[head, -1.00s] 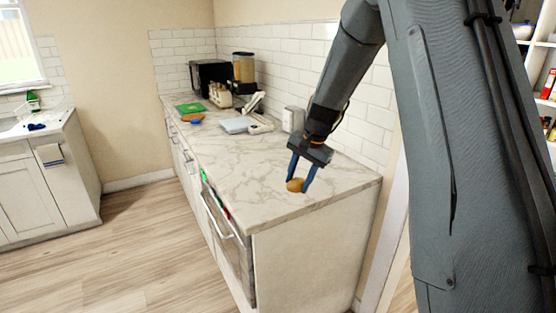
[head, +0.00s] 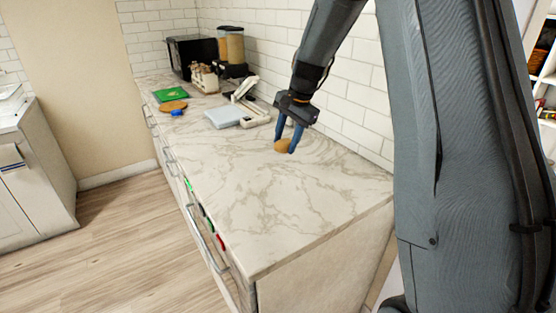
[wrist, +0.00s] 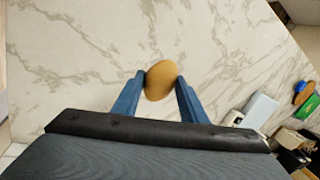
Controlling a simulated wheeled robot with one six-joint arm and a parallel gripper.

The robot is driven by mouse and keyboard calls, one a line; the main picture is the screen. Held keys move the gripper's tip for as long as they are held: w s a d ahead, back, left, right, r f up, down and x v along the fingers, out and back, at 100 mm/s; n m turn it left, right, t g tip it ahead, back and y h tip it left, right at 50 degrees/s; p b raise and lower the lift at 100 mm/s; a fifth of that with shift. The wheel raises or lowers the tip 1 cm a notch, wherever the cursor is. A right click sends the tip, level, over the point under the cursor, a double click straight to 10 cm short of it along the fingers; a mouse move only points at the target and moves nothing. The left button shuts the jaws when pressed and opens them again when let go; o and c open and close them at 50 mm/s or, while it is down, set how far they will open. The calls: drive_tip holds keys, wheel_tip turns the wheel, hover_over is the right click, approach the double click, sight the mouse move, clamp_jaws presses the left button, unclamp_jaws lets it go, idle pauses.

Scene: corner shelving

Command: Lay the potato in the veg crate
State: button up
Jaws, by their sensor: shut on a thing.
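The potato (head: 283,146) is brown and rounded, held between the blue fingers of my gripper (head: 289,140) in the head view. It appears over the marble counter, and I cannot tell the height of the gap below it. In the wrist view the potato (wrist: 160,80) sits between the two fingertips of my gripper (wrist: 161,82), which are shut on it from both sides. I cannot make out a veg crate in either view.
The marble counter (head: 240,200) is clear in front. A tiled wall runs along the right.

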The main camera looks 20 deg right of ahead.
wheel_tip(320, 180, down, 10)
drive_tip(key=p, duration=0.3)
drive_tip(key=shift+r, duration=0.1)
idle(0.3)
drive_tip(key=o, duration=1.2)
